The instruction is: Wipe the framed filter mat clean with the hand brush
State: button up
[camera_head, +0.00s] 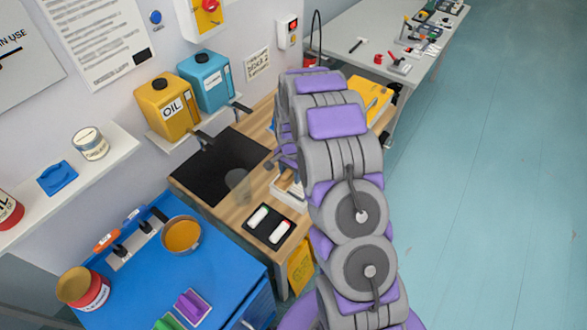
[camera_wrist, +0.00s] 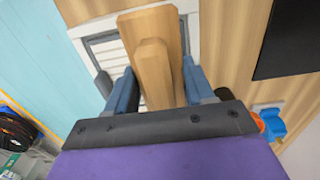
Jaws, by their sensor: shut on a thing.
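My gripper (camera_wrist: 158,85) has blue fingers, shut on the wooden hand brush (camera_wrist: 152,45) in the wrist view. The brush's pale wooden body stands between the fingers and reaches toward the top of the picture; its bristles are not visible. The framed filter mat (camera_wrist: 84,32), with a white frame and grey-white slatted face, lies behind the brush and is partly covered by it. I cannot tell whether the brush touches the mat. In the head view, a white frame edge (camera_head: 289,194) shows beside my arm, which hides most of the gripper and the brush.
The wooden bench (camera_head: 254,126) carries a dark panel (camera_head: 213,168) and a black tray (camera_head: 262,238) with small white and red items. A blue cart (camera_head: 222,258) stands at the near left. Yellow and blue canisters sit on a wall shelf. Open floor (camera_head: 480,190) lies right.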

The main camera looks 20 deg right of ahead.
jog(key=shift+s, duration=0.25)
